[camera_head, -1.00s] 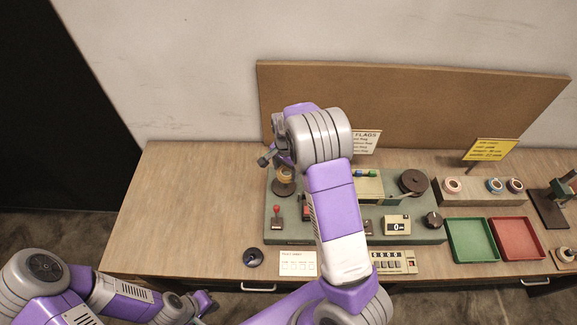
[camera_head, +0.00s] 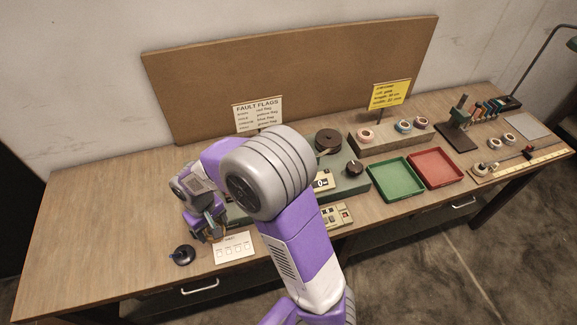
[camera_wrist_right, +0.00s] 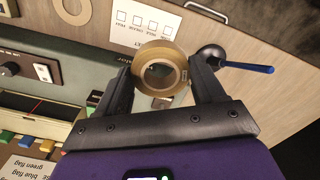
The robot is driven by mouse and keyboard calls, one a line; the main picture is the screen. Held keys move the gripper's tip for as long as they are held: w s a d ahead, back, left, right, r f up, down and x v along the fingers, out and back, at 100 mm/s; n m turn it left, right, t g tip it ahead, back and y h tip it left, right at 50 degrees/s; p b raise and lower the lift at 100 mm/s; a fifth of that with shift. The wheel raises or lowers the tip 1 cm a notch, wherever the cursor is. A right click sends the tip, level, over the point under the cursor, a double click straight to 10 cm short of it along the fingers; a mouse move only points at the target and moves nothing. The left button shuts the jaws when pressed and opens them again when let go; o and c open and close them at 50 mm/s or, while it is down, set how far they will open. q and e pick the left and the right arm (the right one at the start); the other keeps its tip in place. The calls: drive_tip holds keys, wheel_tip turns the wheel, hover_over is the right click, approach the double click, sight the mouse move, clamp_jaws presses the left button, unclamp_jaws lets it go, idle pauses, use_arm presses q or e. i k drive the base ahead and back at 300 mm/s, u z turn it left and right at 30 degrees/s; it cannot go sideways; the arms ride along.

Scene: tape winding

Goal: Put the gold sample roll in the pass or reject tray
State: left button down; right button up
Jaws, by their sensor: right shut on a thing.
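My right gripper (camera_wrist_right: 157,88) is shut on the gold sample roll (camera_wrist_right: 181,68), which sits between the two dark fingers with its open hole facing the wrist camera. In the head view my right gripper (camera_head: 212,230) is low over the front left of the bench, beside the white card. The roll is hard to make out there. A green tray (camera_head: 397,180) and a red tray (camera_head: 437,168) lie side by side to the right, both empty. My left gripper is out of view.
The winding machine (camera_head: 352,185) stands behind my right arm, which hides much of it. A white card (camera_head: 234,247) and a round dark holder (camera_head: 183,255) with a blue stick lie in front. A block with several rolls (camera_head: 390,133) stands behind the trays.

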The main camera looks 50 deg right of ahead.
sight(394, 179)
drive_tip(key=k, duration=0.45)
drive_tip(key=u, duration=2.6)
drive_tip(key=k, duration=1.9)
drive_tip(key=z, duration=2.6)
